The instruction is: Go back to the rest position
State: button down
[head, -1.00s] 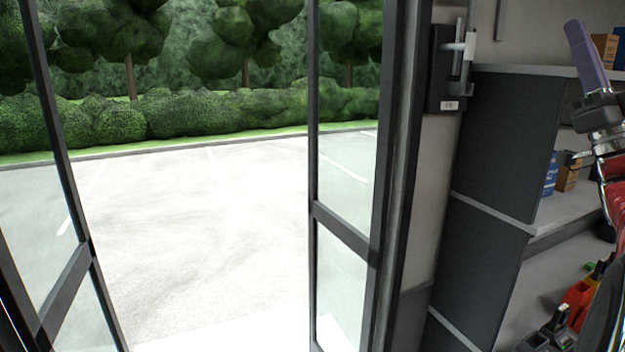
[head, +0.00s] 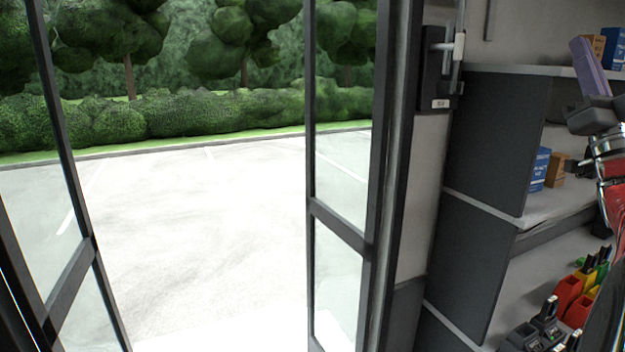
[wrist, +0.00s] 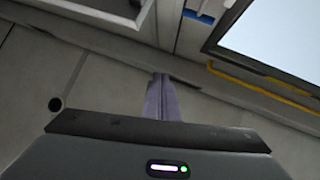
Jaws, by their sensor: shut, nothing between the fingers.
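My gripper (head: 588,66) shows at the right edge of the head view, with its purple fingers pressed together and pointing up and to the left. It is in front of the shelf unit and holds nothing. In the wrist view the shut purple fingers (wrist: 162,97) stick out past the dark gripper housing. The rest of my arm runs down along the right edge of the head view and is partly cut off.
A grey shelf unit (head: 497,145) stands on the right, with boxes (head: 540,168) and red and yellow holders (head: 568,296) on it. A handle (head: 440,70) is on the wall. The glass doors (head: 338,225) stand open onto a bright car park.

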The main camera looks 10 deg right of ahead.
jog(key=w+d+f+m+g+h, duration=0.1)
jog(key=d+f+m+g+h, duration=0.4)
jog(key=f, duration=0.3)
jog(key=w+d+f+m+g+h, duration=0.25)
jog(key=d+f+g+h, duration=0.2)
jog(key=f+g, duration=0.25)
jog(key=a+f+g+y, duration=0.2)
jog(key=a+f+g, duration=0.15)
jog(key=f, duration=0.45)
jog(key=a+f+g+y, duration=0.2)
jog(key=a+f, duration=0.3)
jog(key=f, duration=0.3)
jog(key=s+a+f+n+g+y, duration=0.2)
jog(key=s+a+f+n+y, duration=0.15)
jog(key=a+f, duration=0.65)
jog(key=s+a+f+n+g+y, duration=0.25)
jog(key=s+a+f, duration=0.3)
jog(key=a, duration=0.75)
jog(key=s+a+f+n+y, duration=0.1)
jog(key=s+a, duration=0.3)
jog(key=a, duration=0.6)
jog(key=s+a+f+n+y, duration=0.2)
jog(key=s+a+n+y, duration=0.1)
jog(key=a, duration=0.7)
jog(key=shift+s+n+g, duration=0.35)
jog(key=shift+n+g, duration=0.05)
jog(key=shift+n, duration=0.25)
